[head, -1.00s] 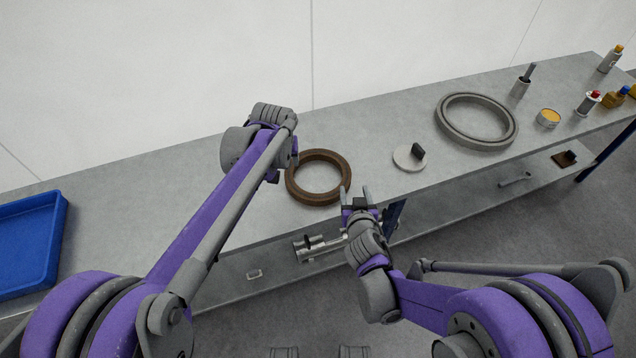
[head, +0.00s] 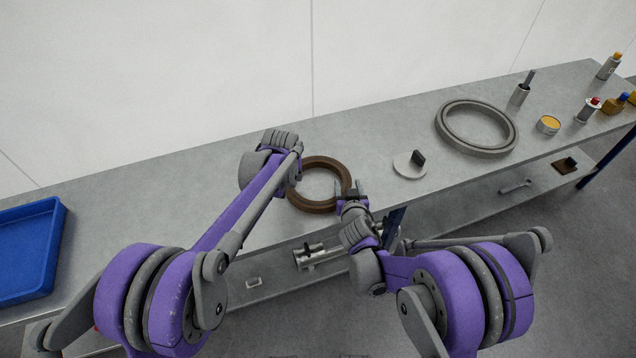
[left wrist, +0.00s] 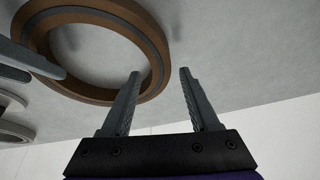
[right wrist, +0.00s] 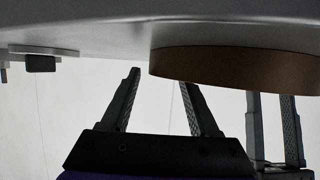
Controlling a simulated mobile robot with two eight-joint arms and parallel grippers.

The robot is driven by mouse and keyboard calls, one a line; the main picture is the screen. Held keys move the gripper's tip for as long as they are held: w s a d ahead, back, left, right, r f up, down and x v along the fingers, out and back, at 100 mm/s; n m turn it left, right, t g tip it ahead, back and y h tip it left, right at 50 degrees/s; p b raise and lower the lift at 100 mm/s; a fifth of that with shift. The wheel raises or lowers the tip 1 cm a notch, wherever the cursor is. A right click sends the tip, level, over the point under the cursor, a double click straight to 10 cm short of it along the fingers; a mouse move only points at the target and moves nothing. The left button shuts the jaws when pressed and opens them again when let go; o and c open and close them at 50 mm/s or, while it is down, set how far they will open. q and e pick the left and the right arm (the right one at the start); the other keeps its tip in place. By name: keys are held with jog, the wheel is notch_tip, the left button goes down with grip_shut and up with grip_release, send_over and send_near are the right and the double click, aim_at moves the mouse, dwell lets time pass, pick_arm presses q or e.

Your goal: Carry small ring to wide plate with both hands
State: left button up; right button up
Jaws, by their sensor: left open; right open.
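The small ring (head: 301,201) is a brown ring lying flat at the bench's front edge in the head view. It also shows in the left wrist view (left wrist: 151,32) and from low down in the right wrist view (right wrist: 240,68). My left gripper (left wrist: 160,73) is open and empty beside the ring's rim; in the head view its own arm mostly hides it. My right gripper (head: 351,187) is open with its fingertips at the ring's right side, and it shows open in the right wrist view (right wrist: 158,77). A pale round plate (head: 403,168) with a dark upright block lies right of the ring.
A larger grey ring (head: 478,149) lies farther right on the bench (head: 200,180). Beyond it are a yellow-topped tin (head: 548,125), a cup (head: 520,95) and several bottles. A blue tray (head: 40,270) is at the left. A lower shelf holds metal parts (head: 310,255).

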pick_arm(q)
jog(key=shift+x, duration=1.45)
pick_arm(e)
jog(key=shift+x, duration=1.45)
pick_arm(q)
jog(key=c, duration=0.9)
pick_arm(e)
jog(key=c, duration=0.9)
pick_arm(q)
grip_shut()
pick_arm(e)
grip_shut()
pick_arm(q)
jog(key=shift+a+r, duration=0.1)
jog(key=shift+a, duration=0.05)
pick_arm(e)
jog(key=shift+s+d, duration=0.1)
